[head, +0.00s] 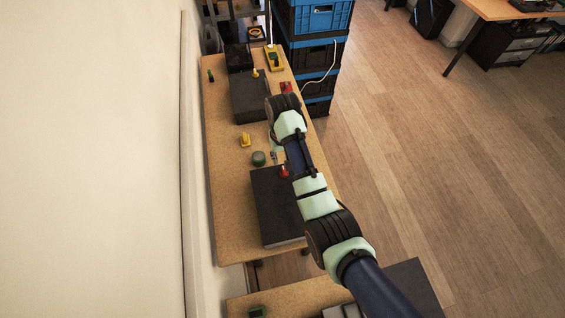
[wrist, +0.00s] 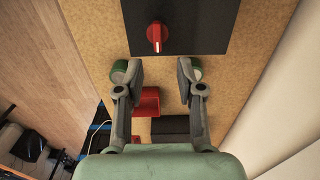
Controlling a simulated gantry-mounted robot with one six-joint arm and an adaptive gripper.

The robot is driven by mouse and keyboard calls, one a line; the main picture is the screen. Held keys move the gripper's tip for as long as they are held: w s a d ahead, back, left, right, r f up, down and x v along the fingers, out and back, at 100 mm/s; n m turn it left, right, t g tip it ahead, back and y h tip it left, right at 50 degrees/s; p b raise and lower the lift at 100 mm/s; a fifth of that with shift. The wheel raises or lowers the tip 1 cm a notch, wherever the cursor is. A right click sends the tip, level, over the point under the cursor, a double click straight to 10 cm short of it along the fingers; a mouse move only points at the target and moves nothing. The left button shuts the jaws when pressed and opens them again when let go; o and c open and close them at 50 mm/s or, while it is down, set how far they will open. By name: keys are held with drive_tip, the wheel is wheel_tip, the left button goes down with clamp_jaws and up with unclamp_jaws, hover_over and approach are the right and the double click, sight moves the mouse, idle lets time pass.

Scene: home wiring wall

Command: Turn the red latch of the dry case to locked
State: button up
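The red latch (wrist: 156,36) is a round knob with a raised bar on the dark top of the dry case (wrist: 205,20). Its bar runs nearly up and down in the wrist view, with a pale mark at the lower end. In the head view the dark case (head: 270,200) lies on the bench, and the red latch (head: 284,172) shows at its far edge beside my arm. My gripper (wrist: 160,70) is open and empty. Its fingertips are apart, below the latch in the wrist view, and do not appear to touch it.
A red bin (wrist: 147,102) shows between my fingers in the wrist view. A dark box (head: 250,98) and stacked blue crates (head: 315,18) stand farther off. The wall borders the bench's left.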

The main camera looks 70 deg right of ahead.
sight(284, 170)
drive_tip(key=shift+s+d, duration=0.15)
drive_tip(key=shift+s, duration=0.1)
drive_tip(key=shift+f, duration=0.25)
drive_tip(key=f, duration=0.7)
drive_tip(key=shift+a+f+b, duration=0.2)
drive_tip(key=shift+f+b, duration=0.05)
drive_tip(key=shift+b, duration=0.15)
clamp_jaws()
